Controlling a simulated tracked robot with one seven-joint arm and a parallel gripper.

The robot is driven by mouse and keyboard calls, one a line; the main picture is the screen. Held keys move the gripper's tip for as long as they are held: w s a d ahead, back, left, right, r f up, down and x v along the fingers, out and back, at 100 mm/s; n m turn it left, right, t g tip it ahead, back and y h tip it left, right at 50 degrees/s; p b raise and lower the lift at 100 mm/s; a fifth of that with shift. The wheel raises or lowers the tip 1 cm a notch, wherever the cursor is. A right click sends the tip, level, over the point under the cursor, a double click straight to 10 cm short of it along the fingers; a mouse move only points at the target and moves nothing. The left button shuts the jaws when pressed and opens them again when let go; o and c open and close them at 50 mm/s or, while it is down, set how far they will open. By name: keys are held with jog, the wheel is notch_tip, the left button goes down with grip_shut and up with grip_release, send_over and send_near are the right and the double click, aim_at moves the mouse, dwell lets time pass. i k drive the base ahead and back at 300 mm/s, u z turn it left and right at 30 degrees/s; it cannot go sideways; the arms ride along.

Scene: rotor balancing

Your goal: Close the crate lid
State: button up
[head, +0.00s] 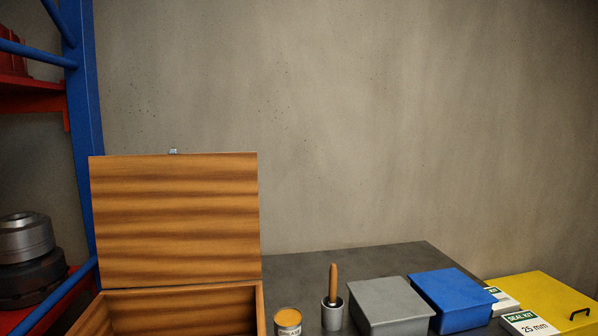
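A wooden crate (265,308) stands at the lower left in the head view, cut off by the bottom edge. Its lid (178,218) stands open, about upright at the back of the crate, with its striped wood face toward me. A small metal latch (173,151) shows on the lid's top edge. The part of the crate's inside that shows looks empty; the rest is out of frame. My gripper is not in view.
Right of the crate stand a grease tin (288,320), a cup with a wooden-handled tool (332,310), a grey box (388,302), a blue box (450,295), seal kit boxes (528,324) and a yellow case (545,298). A blue-and-red rack (84,130) is at left.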

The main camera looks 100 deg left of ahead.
aim_at(173, 218)
jog(key=z, duration=0.1)
jog(key=i, duration=0.45)
jog(key=u, duration=3.6)
jog(key=i, duration=1)
jog(key=z, duration=0.2)
jog(key=k, duration=0.85)
